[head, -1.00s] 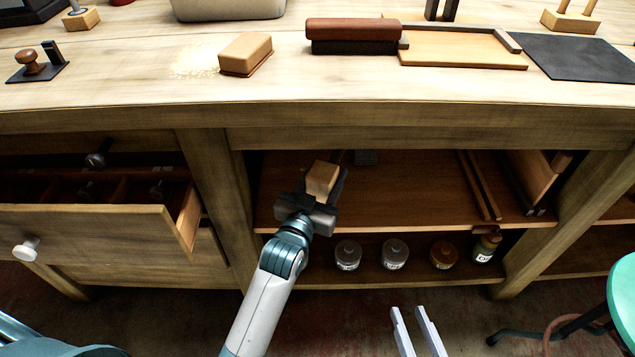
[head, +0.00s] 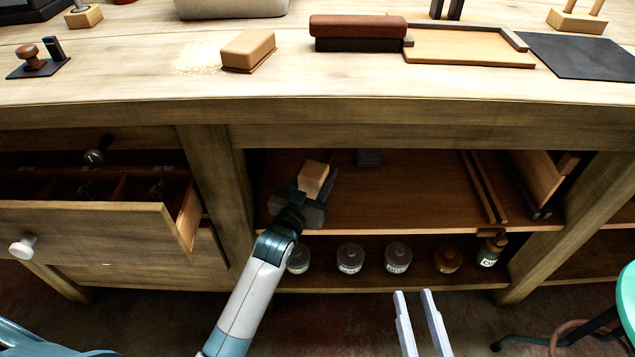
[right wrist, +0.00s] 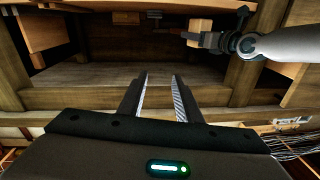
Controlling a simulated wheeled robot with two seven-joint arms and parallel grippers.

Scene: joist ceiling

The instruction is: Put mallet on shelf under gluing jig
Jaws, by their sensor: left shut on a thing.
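The mallet, seen as a light wooden block (head: 313,178), is in my left gripper (head: 302,200). This gripper is shut on it inside the open bay under the bench, at the left end of the upper shelf (head: 410,195). The block also shows in the right wrist view (right wrist: 200,27). The gluing jig, apparently the wooden board with dark edge strips (head: 465,47), lies on the bench top above the bay. My right gripper (head: 414,297) is open and empty in front of the bay.
Several jars (head: 397,257) stand on the lower shelf. Wooden strips (head: 485,187) and boards (head: 540,177) fill the upper shelf's right end; a grey block (head: 369,158) is at its back. An open drawer (head: 90,228) juts out left. The upper shelf's middle is clear.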

